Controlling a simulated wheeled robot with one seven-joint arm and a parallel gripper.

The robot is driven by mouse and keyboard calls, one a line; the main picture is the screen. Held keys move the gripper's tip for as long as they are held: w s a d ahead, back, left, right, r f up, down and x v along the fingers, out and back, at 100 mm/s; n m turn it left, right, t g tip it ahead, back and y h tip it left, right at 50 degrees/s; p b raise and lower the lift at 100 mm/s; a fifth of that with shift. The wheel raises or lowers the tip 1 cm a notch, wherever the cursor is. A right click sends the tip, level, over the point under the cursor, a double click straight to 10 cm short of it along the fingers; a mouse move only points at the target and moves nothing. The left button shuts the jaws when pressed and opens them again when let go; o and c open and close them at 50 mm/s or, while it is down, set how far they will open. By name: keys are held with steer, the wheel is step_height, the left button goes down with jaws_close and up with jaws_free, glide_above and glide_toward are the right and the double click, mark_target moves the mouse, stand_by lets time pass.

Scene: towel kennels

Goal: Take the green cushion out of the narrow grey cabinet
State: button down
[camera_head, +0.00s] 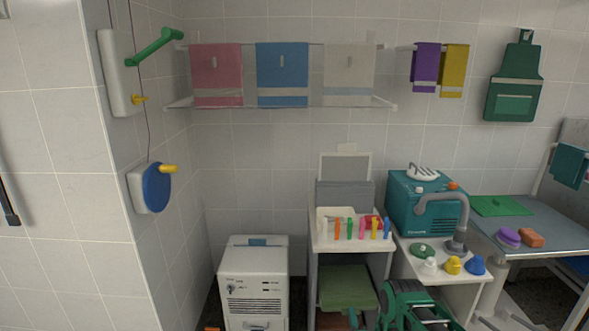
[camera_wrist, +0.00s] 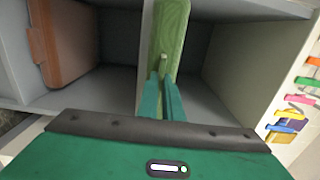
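The green cushion (camera_head: 347,285) lies flat on a shelf in the narrow grey cabinet (camera_head: 312,285). In the wrist view, which is turned on its side, the cushion (camera_wrist: 171,28) is a green slab against the shelf, with a small pale tab on its near edge. My gripper (camera_wrist: 162,80) has two teal fingers pointing at this near edge. They stand a little apart, with a narrow gap between them, their tips close to the tab. I cannot tell whether they touch it.
A brown item (camera_wrist: 63,42) sits in the compartment below the cushion. Several coloured small tools (camera_head: 350,229) stand on the cabinet top. A white cabinet (camera_head: 254,280) stands to the left. A low white table (camera_head: 410,262) with a teal machine (camera_head: 405,205) stands to the right.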

stand_by(0.4)
steer(key=shift+r, duration=0.35)
